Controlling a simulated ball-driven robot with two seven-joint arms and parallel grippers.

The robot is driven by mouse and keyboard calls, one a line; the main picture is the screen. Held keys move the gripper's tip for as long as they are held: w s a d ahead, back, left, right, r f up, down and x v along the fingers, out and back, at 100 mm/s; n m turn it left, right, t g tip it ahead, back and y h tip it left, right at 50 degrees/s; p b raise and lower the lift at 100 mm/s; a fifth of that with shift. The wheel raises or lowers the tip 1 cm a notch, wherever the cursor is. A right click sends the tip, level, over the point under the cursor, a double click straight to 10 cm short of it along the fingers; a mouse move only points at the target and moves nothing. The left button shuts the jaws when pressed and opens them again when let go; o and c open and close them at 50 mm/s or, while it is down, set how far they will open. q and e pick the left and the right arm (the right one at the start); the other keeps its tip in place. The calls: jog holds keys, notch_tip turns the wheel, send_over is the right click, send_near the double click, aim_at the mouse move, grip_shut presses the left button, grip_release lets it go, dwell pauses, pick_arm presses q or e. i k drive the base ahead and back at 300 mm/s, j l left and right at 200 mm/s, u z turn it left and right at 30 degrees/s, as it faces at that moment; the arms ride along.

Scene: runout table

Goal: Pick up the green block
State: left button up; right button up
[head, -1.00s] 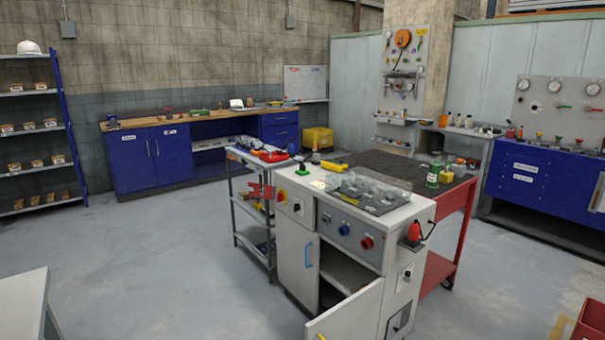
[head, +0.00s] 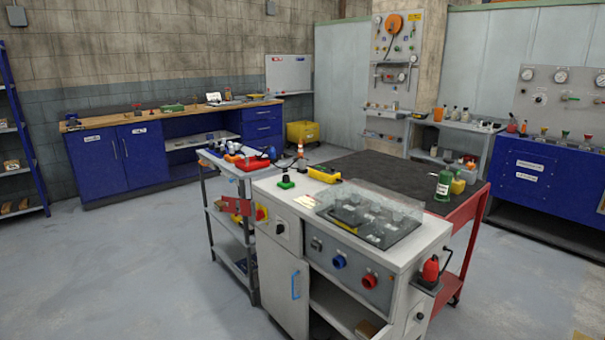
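A small green block-like thing (head: 286,182) sits on the left part of the light-grey cabinet top (head: 270,190). It seems to have a dark knob or peg on its top; it is too small to tell clearly. A yellow tool (head: 324,174) lies to the right of it and a little behind. A clear-covered panel (head: 369,214) is further right on the same top. Neither of my grippers shows in the head view.
A grey trolley (head: 222,222) with red and blue items stands against the cabinet's left side. A blue bench (head: 145,150) lines the back wall. The floor at left is clear.

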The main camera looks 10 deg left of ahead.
aim_at(285, 184)
jog(key=i+j+z, duration=0.1)
jog(key=i+j, duration=0.15)
jog(key=i+j+z, duration=0.1)
jog(key=i+j, duration=0.15)
jog(key=j, duration=0.25)
jog(key=i+j+z, duration=0.1)
jog(key=i+j, duration=0.35)
jog(key=j, duration=0.35)
jog(key=i+j+z, duration=0.15)
jog(key=j, duration=0.25)
jog(key=i+j+z, duration=0.15)
jog(key=i+j, duration=0.2)
jog(key=i, duration=0.15)
jog(key=i+j+z, duration=0.15)
jog(key=i+j, duration=0.25)
jog(key=i, duration=0.1)
